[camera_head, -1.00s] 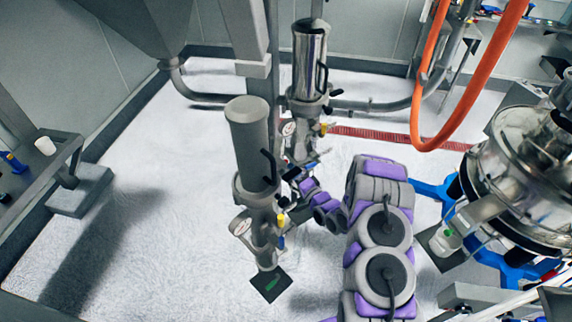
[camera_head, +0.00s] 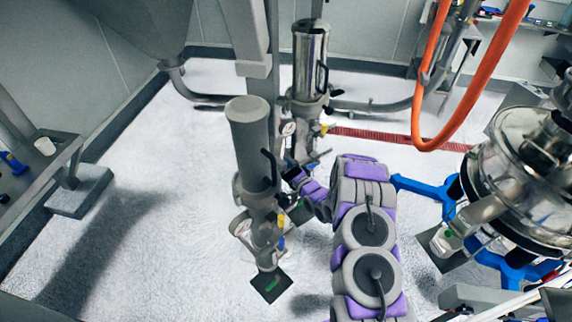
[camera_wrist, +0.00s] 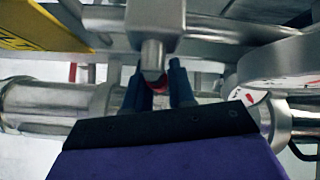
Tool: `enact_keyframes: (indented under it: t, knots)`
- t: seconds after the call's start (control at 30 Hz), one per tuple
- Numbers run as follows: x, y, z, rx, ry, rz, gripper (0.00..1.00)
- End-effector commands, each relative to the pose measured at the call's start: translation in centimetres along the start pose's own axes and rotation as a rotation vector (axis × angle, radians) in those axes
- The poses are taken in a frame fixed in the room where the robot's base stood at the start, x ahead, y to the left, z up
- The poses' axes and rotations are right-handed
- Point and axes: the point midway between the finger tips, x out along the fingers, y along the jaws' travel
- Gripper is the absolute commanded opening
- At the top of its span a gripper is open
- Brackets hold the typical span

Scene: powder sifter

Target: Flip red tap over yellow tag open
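A yellow tag (camera_wrist: 38,28) with dark print shows at the upper left of the wrist view. The red tap (camera_wrist: 160,88) shows only as a small red patch below a grey metal stem. My gripper (camera_wrist: 158,92) has its two dark blue fingers apart, one on each side of the red patch. I cannot see whether they touch it. In the head view my grey and purple arm reaches left toward the steel valve columns, and my gripper is hard to make out there. The tap's handle is mostly hidden.
A near steel column (camera_head: 250,140) and a far steel column (camera_head: 309,65) stand close to my arm. A round gauge (camera_wrist: 275,68) is close on the right in the wrist view. A steel sifter (camera_head: 525,165) stands at right. The floor (camera_head: 170,235) at left is clear.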

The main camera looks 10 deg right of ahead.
Motion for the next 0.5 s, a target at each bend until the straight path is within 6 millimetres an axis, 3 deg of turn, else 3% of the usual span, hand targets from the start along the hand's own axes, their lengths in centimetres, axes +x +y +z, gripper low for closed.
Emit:
enact_keyframes:
  t: [0.2, 0.5]
  knots:
    - [-0.03, 0.05, -0.01, 0.0, 0.0, 0.001, 0.0]
    - [-0.04, 0.08, -0.01, 0.0, 0.001, 0.002, 0.0]
